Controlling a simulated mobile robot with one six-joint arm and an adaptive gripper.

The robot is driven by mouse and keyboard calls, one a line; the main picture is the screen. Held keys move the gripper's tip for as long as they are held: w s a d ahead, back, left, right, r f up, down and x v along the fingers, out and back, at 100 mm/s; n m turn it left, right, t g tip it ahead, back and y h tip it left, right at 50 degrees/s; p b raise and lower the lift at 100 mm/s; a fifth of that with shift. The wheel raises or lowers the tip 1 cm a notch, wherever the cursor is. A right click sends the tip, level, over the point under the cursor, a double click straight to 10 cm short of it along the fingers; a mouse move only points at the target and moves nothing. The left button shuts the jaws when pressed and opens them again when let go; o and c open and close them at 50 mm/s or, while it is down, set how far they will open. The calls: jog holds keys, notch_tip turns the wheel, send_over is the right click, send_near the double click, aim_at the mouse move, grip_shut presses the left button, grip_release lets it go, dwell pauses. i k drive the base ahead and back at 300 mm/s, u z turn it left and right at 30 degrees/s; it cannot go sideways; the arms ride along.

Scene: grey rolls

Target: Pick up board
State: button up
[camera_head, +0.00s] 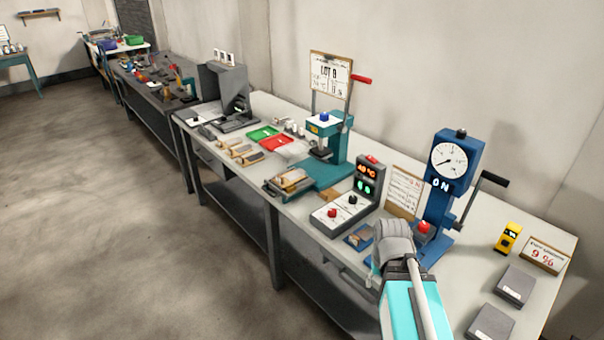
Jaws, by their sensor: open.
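My gripper (391,238) is grey, at the end of my teal and white arm, low and right of centre. It is open and appears over the front part of the bench. A small board-like piece (357,238), brown and blue, lies just left of it, partly hidden by the gripper. A wooden board with a grey top (290,181) lies at the foot of the teal press. Several similar wooden pieces (237,150) lie further left. I cannot tell which of these is the board meant.
The bench (475,215) holds a teal press (328,135), a control box (350,200) with lit displays, a blue gauge stand (452,180) with a side handle and a paper sheet (405,190). Grey blocks (514,285) and a yellow device (508,237) stand right. Floor at left is clear.

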aim_at(283, 180)
jog(key=u, duration=0.1)
jog(key=i, duration=1.05)
jog(key=u, duration=0.65)
